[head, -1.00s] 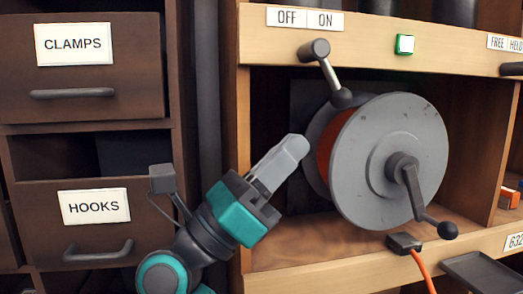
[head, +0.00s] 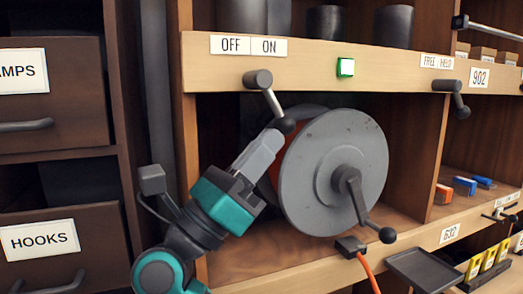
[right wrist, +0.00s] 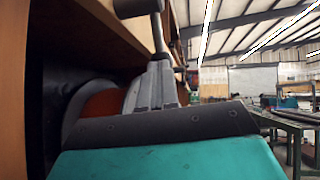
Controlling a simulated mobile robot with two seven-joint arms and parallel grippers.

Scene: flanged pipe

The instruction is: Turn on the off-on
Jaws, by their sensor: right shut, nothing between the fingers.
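The OFF/ON lever (head: 270,101) hangs from a dark pivot below the OFF/ON label (head: 249,45). It slants down to the right, toward the ON side, and ends in a black ball knob (head: 285,125). A small green-lit indicator (head: 346,67) sits on the same wooden rail. My right gripper (head: 272,138) is shut and empty, its fingertips just below left of the knob; whether they touch is unclear. In the right wrist view the lever (right wrist: 158,32) stands just beyond the shut fingers. My left gripper is out of view.
A grey cable reel (head: 310,185) with a crank (head: 350,190) fills the bay right of my gripper. A second lever (head: 458,98) hangs under a FREE/HELD label at right. Drawers (head: 45,240) stand at left. A dark tray (head: 425,268) juts out below.

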